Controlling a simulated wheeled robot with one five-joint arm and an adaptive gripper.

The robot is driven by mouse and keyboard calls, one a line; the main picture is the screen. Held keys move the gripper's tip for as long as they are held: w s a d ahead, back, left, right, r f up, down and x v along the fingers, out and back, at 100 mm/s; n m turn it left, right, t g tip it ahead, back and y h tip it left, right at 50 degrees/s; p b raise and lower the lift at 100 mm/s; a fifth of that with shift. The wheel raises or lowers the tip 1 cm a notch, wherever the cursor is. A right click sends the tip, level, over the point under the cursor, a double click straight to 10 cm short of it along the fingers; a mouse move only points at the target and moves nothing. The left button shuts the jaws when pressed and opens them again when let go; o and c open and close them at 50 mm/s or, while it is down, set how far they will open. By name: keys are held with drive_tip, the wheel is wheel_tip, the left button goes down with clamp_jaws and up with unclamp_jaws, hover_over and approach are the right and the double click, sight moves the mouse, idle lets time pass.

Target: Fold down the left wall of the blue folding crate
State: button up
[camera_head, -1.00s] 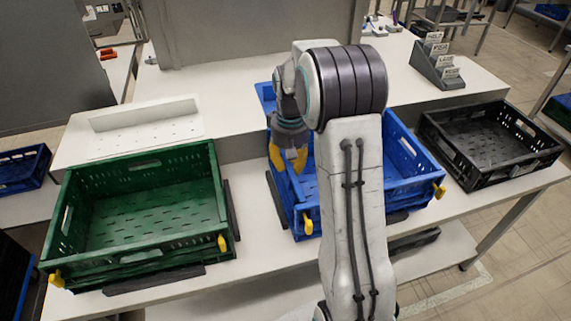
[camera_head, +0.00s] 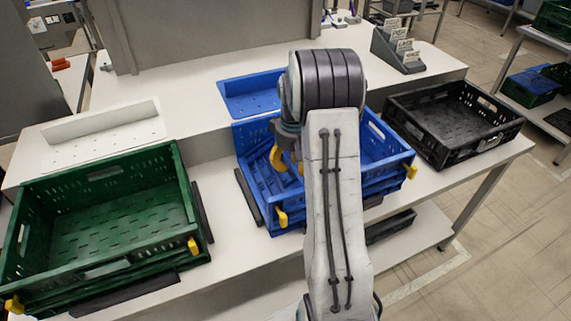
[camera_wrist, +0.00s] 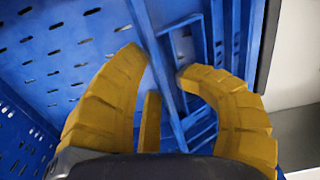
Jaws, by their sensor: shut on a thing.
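The blue folding crate (camera_head: 398,170) stands on the bench in the middle of the head view, partly hidden behind my arm. Its left wall (camera_head: 262,178) leans inward over the crate floor, showing its ribbed outer face. My gripper (camera_head: 287,160), with yellow fingers, is over the left part of the crate, at this wall. In the wrist view my gripper (camera_wrist: 163,65) has its curved fingers on either side of the blue wall's edge (camera_wrist: 152,42) and is shut on it. The slotted crate floor (camera_wrist: 65,55) shows to the left there.
A green crate (camera_head: 180,205) stands to the left and a black crate (camera_head: 436,147) to the right. A blue tray (camera_head: 222,98) and a white tray (camera_head: 60,150) lie behind. Yellow latches (camera_head: 282,218) stick out at the blue crate's front corners. A card holder (camera_head: 400,62) stands at the back right.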

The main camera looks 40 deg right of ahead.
drive_tip(key=shift+s+d+f+b, duration=0.1)
drive_tip(key=shift+d+f+b, duration=0.1)
drive_tip(key=shift+f, duration=0.4)
drive_tip(key=shift+s+d+f+b, duration=0.1)
drive_tip(key=shift+d+f+b, duration=0.1)
drive_tip(key=shift+f, duration=0.35)
clamp_jaws()
drive_tip(key=shift+o, duration=0.6)
unclamp_jaws()
drive_tip(key=shift+w+r, duration=0.1)
drive_tip(key=shift+r, duration=0.1)
drive_tip(key=shift+o, duration=1.4)
drive_tip(key=shift+a, duration=0.15)
drive_tip(key=o, duration=0.6)
drive_tip(key=shift+r, duration=0.1)
wheel_tip(320, 180, up, 12)
drive_tip(key=shift+f, duration=0.1)
